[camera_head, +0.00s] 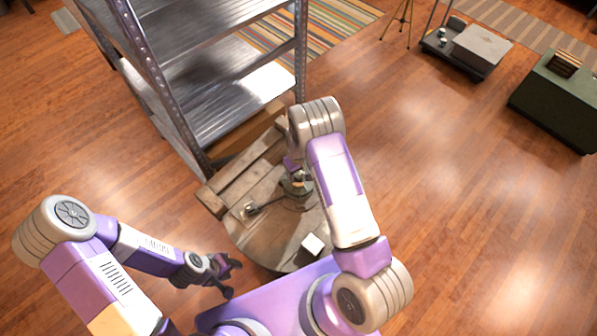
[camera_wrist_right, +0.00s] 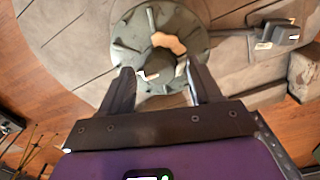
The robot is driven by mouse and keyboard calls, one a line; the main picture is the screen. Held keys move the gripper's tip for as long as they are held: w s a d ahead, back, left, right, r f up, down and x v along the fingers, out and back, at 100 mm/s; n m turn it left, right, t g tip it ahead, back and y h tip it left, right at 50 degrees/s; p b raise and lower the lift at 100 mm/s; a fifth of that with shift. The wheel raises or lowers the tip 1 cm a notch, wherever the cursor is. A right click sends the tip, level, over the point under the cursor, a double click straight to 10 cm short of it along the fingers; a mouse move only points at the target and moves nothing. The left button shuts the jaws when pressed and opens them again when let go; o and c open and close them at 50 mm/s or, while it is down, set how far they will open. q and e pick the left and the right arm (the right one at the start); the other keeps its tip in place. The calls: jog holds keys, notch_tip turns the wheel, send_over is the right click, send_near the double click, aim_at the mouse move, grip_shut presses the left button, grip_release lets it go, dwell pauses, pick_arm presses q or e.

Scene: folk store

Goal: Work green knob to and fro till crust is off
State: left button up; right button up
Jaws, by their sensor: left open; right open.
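The grey-green knob (camera_wrist_right: 133,48) is a round, lobed wheel in the right wrist view. An irregular tan patch (camera_wrist_right: 168,42) and a smaller pale patch (camera_wrist_right: 151,74) show near its centre; I cannot tell whether these are crust. My right gripper (camera_wrist_right: 160,70) is open, its two dark fingers apart over the knob's near side. Contact cannot be told. In the head view the knob (camera_head: 297,187) sits on the round wooden table (camera_head: 262,237), partly hidden by my right arm. My left gripper (camera_head: 228,275) is open and empty beside the table's near left edge.
A dark block on a bar (camera_head: 250,209) lies left of the knob. A small white block (camera_head: 312,244) is near the table's front. Wooden beams (camera_head: 238,175) and a metal shelf (camera_head: 215,90) stand close behind.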

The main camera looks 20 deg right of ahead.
jog(key=c, duration=1)
jog(key=shift+c, duration=0.2)
jog(key=shift+m, duration=0.4)
jog(key=shift+m+b, duration=1.15)
jog(key=shift+m, duration=0.65)
jog(key=m, duration=0.2)
jog(key=shift+m+b, duration=0.3)
jog(key=shift+b, duration=0.05)
jog(key=shift+m, duration=1.6)
jog(key=shift+s+b, duration=0.1)
jog(key=shift+b, duration=0.2)
